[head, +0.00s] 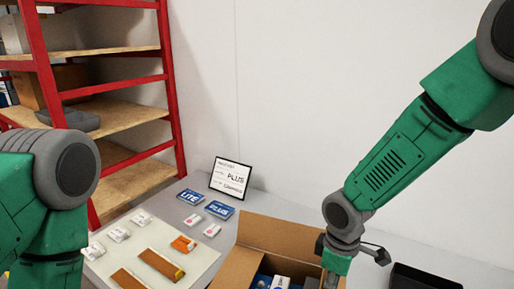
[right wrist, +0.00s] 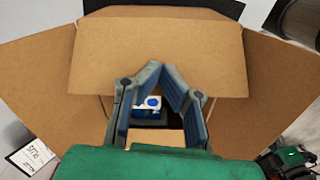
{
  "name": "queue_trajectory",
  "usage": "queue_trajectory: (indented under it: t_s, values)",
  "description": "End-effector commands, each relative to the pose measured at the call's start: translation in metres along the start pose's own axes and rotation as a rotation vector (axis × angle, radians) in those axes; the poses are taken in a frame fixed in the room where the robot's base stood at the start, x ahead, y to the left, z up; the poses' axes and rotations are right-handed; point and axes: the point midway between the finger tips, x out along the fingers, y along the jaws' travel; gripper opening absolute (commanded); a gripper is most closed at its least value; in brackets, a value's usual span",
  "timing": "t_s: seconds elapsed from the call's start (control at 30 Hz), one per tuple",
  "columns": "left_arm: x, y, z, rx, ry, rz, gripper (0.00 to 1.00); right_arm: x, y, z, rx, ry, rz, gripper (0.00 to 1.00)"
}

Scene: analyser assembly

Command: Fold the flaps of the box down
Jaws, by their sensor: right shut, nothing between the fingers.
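The open cardboard box (head: 277,236) stands on the table at the bottom of the head view, cut off by the frame edge.
A light mat (head: 150,240) with small white packs and orange-brown pieces lies left of the box. A black tray (head: 425,278) is at right. A red shelf (head: 45,65) stands back left.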

Motion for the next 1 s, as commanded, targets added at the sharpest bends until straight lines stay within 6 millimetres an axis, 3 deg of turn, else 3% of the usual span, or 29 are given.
queue_trajectory:
  t_s: [0.5,0.83,1.0]
  values:
    - [0.006,0.000,0.000,-0.001,0.000,0.000,0.63,0.022,-0.006,-0.030,0.000,0.002,0.000,0.00]
    - [0.016,0.000,0.001,0.000,0.000,0.000,0.63,0.042,-0.004,-0.035,0.000,0.001,0.000,0.00]
    - [0.015,0.000,0.001,0.000,0.000,0.000,0.63,0.042,-0.004,-0.035,0.000,0.001,0.000,0.00]
